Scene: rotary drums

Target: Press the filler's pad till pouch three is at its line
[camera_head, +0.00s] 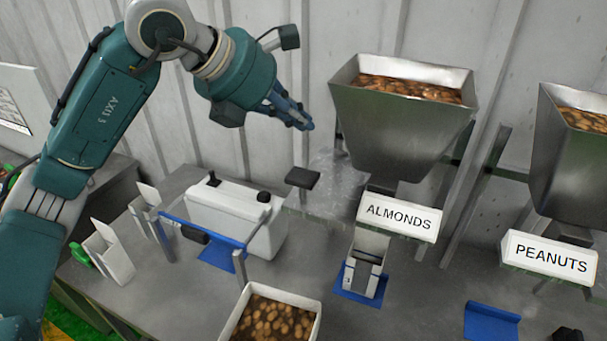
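The almond filler is a metal hopper (400,125) full of brown nuts, with an ALMONDS sign (399,217) below it. A dark flat pad (303,178) sticks out to the left of the hopper. My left gripper (308,125) is above the pad and apart from it, left of the hopper's wall. Its fingers lie close together, with nothing seen between them. An open pale pouch (366,268) stands upright in a blue holder (358,292) under the spout. Its fill level and line cannot be made out. My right gripper is not in view.
A white machine (235,215) with a blue bar stands left of the pouch. Pale pouches (112,252) stand at the left. A white bin (236,318) of nuts is at the front. A PEANUTS hopper (565,165) stands right, with an empty blue holder (491,323) nearby.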

